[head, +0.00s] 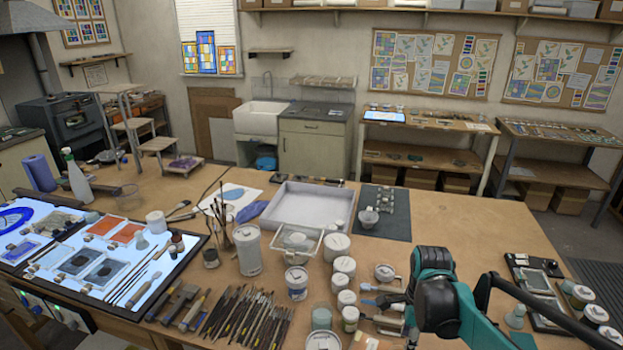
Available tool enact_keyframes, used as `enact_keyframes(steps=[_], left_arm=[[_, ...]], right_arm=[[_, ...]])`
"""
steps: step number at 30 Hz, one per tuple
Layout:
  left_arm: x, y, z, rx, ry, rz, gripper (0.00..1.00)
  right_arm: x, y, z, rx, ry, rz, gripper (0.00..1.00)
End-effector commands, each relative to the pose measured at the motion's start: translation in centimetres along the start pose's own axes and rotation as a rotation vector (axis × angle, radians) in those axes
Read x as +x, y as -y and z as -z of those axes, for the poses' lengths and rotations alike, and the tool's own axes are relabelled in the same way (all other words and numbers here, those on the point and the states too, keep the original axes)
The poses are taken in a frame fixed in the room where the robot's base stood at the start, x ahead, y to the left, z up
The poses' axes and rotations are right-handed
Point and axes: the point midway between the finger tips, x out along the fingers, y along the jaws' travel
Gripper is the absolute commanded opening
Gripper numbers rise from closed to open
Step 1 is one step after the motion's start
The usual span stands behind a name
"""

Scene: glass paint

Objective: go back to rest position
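My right arm (436,290), teal and black, comes in from the right over the front right of the wooden worktable (480,250). Its black and teal joint stands in front of several small jars and tools. No fingers of my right gripper can be made out; they are hidden or outside the picture. My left arm and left gripper do not show in the head view.
Jars (345,266) and a row of thin tools (245,315) crowd the front middle. A lit panel (190,265) with glass pieces lies left. A pale tray (302,190) lies behind. A black tray (540,280) and jars stand right. The back right tabletop is fairly clear.

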Motion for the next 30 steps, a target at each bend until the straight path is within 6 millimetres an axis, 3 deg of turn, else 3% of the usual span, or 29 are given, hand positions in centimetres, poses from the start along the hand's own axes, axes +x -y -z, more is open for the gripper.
enact_keyframes(steps=[11, 17, 23, 30], left_arm=[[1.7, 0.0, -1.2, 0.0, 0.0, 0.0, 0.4], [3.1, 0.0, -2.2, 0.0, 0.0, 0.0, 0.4], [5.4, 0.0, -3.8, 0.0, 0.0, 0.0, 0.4], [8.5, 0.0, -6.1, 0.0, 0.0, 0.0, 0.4]], right_arm=[[0.4, -2.1, -0.5, -0.269, 0.001, 0.091, 0.42], [1.0, -4.0, -0.8, -0.519, -0.018, 0.178, 0.42], [2.7, -7.0, -1.3, -0.903, -0.085, 0.31, 0.42], [6.4, -11.1, -1.8, -1.49, -0.295, 0.494, 0.42]])
